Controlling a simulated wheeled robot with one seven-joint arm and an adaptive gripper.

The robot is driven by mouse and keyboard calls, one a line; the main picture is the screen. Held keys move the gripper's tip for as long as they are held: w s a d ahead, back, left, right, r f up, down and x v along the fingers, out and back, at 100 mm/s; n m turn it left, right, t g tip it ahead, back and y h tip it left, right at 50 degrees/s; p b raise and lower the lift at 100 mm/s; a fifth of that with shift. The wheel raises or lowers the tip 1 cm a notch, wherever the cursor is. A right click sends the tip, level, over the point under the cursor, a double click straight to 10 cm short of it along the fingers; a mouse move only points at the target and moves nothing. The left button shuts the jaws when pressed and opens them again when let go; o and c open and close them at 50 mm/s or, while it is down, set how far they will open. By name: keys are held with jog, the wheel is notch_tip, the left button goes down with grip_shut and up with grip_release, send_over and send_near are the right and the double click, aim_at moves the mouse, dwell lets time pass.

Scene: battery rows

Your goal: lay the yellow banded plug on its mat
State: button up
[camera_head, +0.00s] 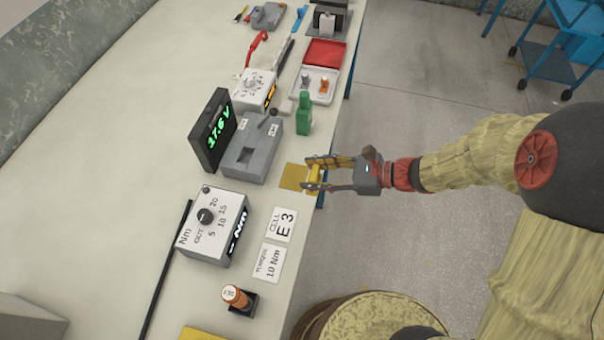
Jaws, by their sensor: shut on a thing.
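My gripper (308,173) reaches in from the right over the table's right edge and is shut on the yellow plug (315,175). Only a small part of the plug shows between the fingers, and I cannot make out its band. A flat yellow mat (290,177) lies on the table just left of and below the fingertips. The plug is at the mat's right side in the picture. I cannot tell whether it touches the mat or hangs just above it.
A grey block (251,150) and a display reading (212,130) stand left of the mat. A green bottle (304,113) is above it. Paper cards (280,224), a torque box (212,228) and an orange-capped cell (236,296) are below. Another yellow patch (202,334) shows at the bottom edge.

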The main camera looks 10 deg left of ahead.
jog(key=shift+w+a+f+b, duration=1.15)
jog(key=shift+w+f, duration=0.45)
jog(key=shift+f, duration=0.45)
jog(key=shift+w+a+f+b, duration=0.9)
jog(key=shift+w+a+f, duration=0.65)
jog(key=shift+f, duration=0.5)
jog(key=shift+w+a+f+b, duration=1.1)
jog(key=shift+w+f, duration=0.6)
jog(key=shift+f, duration=0.35)
jog(key=shift+f, duration=0.2)
jog(key=o, duration=1.2)
jog(key=shift+r, duration=0.15)
